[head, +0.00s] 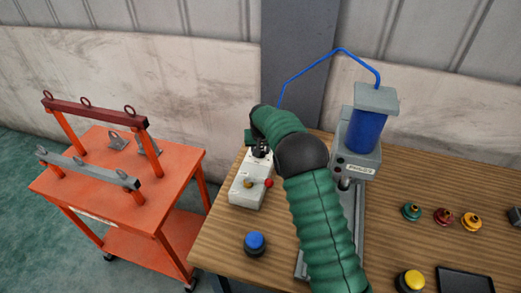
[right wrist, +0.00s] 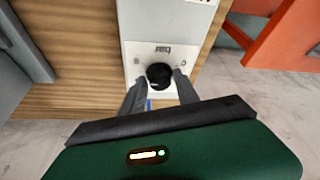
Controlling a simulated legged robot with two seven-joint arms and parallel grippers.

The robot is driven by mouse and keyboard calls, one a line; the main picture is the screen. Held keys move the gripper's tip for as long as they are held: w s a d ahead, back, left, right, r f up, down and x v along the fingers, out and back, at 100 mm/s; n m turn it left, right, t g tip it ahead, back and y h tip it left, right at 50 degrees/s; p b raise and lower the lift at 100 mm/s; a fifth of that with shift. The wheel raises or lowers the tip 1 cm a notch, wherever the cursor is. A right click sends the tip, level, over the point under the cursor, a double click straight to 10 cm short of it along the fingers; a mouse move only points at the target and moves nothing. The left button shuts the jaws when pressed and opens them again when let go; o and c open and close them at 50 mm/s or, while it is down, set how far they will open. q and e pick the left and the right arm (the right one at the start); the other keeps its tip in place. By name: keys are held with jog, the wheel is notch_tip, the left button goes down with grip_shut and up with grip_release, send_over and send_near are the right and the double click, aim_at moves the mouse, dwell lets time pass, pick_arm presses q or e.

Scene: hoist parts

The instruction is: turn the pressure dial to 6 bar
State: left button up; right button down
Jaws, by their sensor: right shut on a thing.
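The pressure dial (right wrist: 159,75) is a round black knob on a pale control box (head: 247,188). In the right wrist view the box face shows the word "bar" upside down beyond the knob. My right gripper (right wrist: 161,82) has a grey finger on each side of the dial and is shut on it. In the head view my right gripper (head: 261,150) is at the far end of the box, and my green arm partly hides that area. The dial's scale numbers and pointer cannot be read. My left gripper is not in view.
A grey press with a blue cylinder (head: 366,131) stands right of my arm, with a blue hose above. Blue (head: 254,243) and yellow (head: 409,281) buttons and several small coloured fittings are on the wooden table (head: 225,235). An orange cart (head: 118,180) stands at left.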

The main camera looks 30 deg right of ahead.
jog(key=shift+w+d+r, duration=0.2)
jog(key=shift+w+r, duration=0.05)
jog(key=shift+r, duration=0.2)
jog(key=c, duration=1.2)
grip_release()
jog(key=shift+o, duration=0.6)
jog(key=shift+s+a+f, duration=0.15)
jog(key=shift+s, duration=0.05)
jog(key=v, duration=1.6)
jog(key=shift+s+r+b, duration=0.2)
jog(key=shift+r+b, duration=0.1)
jog(key=shift+b, duration=0.05)
jog(key=shift+a, duration=0.1)
